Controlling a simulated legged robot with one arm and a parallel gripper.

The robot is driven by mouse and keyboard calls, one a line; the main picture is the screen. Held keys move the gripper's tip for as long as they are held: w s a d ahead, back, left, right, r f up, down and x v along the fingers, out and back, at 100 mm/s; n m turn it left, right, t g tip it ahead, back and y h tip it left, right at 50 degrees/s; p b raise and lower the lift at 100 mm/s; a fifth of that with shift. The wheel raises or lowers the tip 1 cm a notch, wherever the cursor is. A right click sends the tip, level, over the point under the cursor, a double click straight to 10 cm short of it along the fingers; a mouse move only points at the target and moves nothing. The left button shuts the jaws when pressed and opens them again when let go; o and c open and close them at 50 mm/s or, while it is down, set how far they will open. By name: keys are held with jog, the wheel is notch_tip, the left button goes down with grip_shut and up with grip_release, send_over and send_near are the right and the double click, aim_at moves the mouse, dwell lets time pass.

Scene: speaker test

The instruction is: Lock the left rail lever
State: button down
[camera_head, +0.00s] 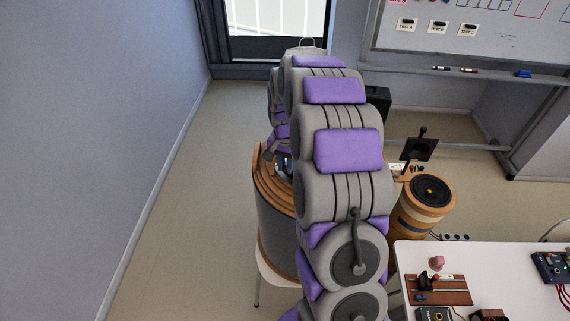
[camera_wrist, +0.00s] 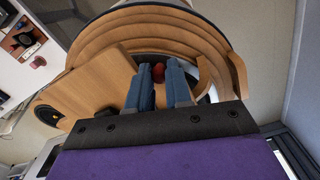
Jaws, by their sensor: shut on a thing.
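In the wrist view a red round knob (camera_wrist: 176,69), apparently the end of the left rail lever, shows at my fingertips against a dark opening in a curved wooden body. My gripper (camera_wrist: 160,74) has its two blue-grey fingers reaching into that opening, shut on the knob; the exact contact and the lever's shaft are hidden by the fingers. In the head view my gripper is low at the wooden-rimmed drum (camera_head: 266,184), mostly hidden behind my grey and purple arm.
A smaller wooden cylinder with a black top (camera_head: 432,190) stands right of my arm. A white table (camera_head: 520,290) with small devices is at the lower right. A whiteboard (camera_head: 480,40) is behind. The floor at left is clear up to the wall.

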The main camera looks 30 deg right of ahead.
jog(key=c, duration=1)
grip_release()
jog(key=shift+w+d, duration=0.1)
jog(key=shift+c, duration=0.2)
jog(key=shift+r, duration=0.15)
notch_tip(320, 180, up, 17)
jog(key=shift+b, duration=0.4)
jog(key=s+a+f+n+g+b, duration=0.1)
jog(key=s+a+f+n+b, duration=0.25)
jog(key=s+a, duration=0.45)
jog(key=s+a+f+n+b, duration=0.2)
jog(key=s+a+f+b, duration=0.3)
jog(key=s, duration=0.4)
jog(key=s+a+f+n+b, duration=0.2)
jog(key=s+f, duration=0.3)
jog(key=s, duration=0.4)
jog(key=s+a+f+n+b, duration=0.2)
jog(key=s+a+f, duration=0.1)
jog(key=s, duration=0.6)
jog(key=shift+a+f+n+g, duration=0.3)
jog(key=shift+f+n+g, duration=0.1)
jog(key=shift+f, duration=0.45)
